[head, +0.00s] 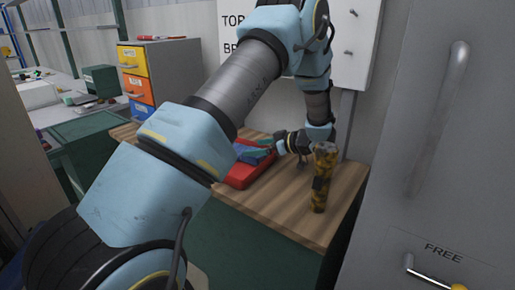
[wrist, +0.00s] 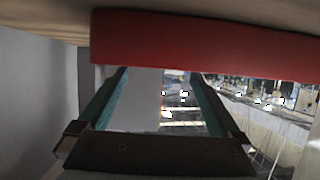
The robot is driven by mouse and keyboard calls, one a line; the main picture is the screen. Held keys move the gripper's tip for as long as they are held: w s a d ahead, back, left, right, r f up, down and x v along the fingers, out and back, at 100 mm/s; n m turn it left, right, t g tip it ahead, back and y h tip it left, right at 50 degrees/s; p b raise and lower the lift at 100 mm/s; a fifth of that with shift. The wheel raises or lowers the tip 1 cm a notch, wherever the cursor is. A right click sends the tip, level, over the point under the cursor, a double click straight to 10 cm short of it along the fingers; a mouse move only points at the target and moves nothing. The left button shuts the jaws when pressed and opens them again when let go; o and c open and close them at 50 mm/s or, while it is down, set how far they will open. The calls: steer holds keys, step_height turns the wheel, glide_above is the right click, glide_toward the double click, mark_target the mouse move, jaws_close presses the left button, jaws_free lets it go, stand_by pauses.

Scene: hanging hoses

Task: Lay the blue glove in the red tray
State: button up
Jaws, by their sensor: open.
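The red tray (head: 237,178) lies on the wooden bench, partly hidden by my arm in the head view. Its red side spans the top of the wrist view (wrist: 200,42). The blue glove (head: 253,156) appears as a blue patch in the tray, partly covered by my arm and gripper; I cannot make out its full shape. The glove does not show in the wrist view. My gripper (head: 268,143) is at the tray's right side, pointing left. In the wrist view its two teal fingers (wrist: 160,76) are apart with nothing seen between them, their tips by the tray's side.
A dark, yellow-patterned cylinder (head: 322,177) stands upright on the wooden bench (head: 290,215), right of my gripper. A grey cabinet (head: 440,150) closes off the right. Coloured drawers (head: 137,75) stand at the back left. The bench front is clear.

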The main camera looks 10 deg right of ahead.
steer(key=b+v, duration=0.2)
steer(key=v, duration=0.8)
steer(key=shift+s+d+r+b, duration=0.15)
steer(key=shift+s+r+b, duration=0.1)
steer(key=shift+b, duration=0.1)
steer(key=shift+w, duration=0.1)
steer(key=w+a+r+m+t+h, duration=0.3)
steer(key=w+a+r+m+h, duration=0.3)
steer(key=w+h, duration=0.45)
steer(key=s+a+f+m+g, duration=0.2)
steer(key=s+a+g, duration=0.3)
steer(key=s+a, duration=0.6)
steer(key=s+a+f+m+g, duration=0.2)
steer(key=s+a+f+g, duration=0.2)
steer(key=s+a, duration=0.7)
steer(key=s+g, duration=0.1)
steer(key=s, duration=0.3)
steer(key=shift+a+m+g, duration=0.15)
steer(key=shift+m+g, duration=0.15)
